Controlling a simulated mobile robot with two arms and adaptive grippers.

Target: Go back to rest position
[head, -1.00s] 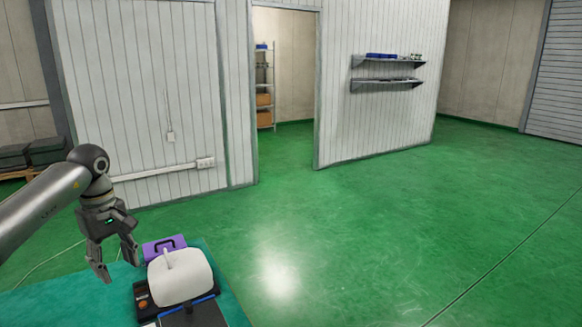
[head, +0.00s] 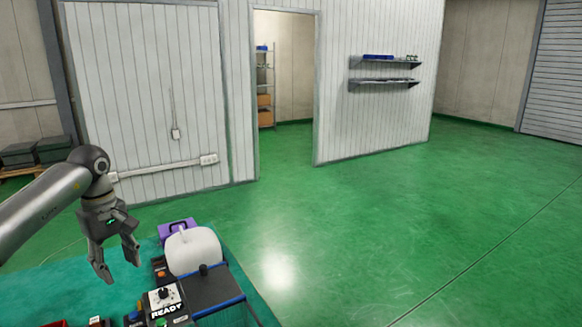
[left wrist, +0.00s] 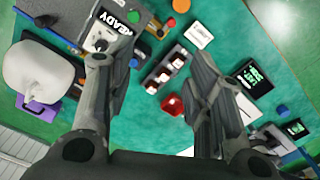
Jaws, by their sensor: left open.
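My left gripper (head: 114,262) is open and empty, pointing down above the left part of the green-topped table (head: 55,290). In the left wrist view its two fingers (left wrist: 158,95) stand wide apart, with nothing held between them. Below it in that view are a red piece (left wrist: 173,106) and a dark holder (left wrist: 168,70) with several white-topped items. My right gripper is in neither view.
A purple case (head: 178,230) stands behind the white tank. In the left wrist view, a dark device with a lit screen (left wrist: 255,77) lies on the table. Open green floor (head: 400,220) spreads to the right. A doorway (head: 285,70) and wall shelves (head: 386,72) are behind.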

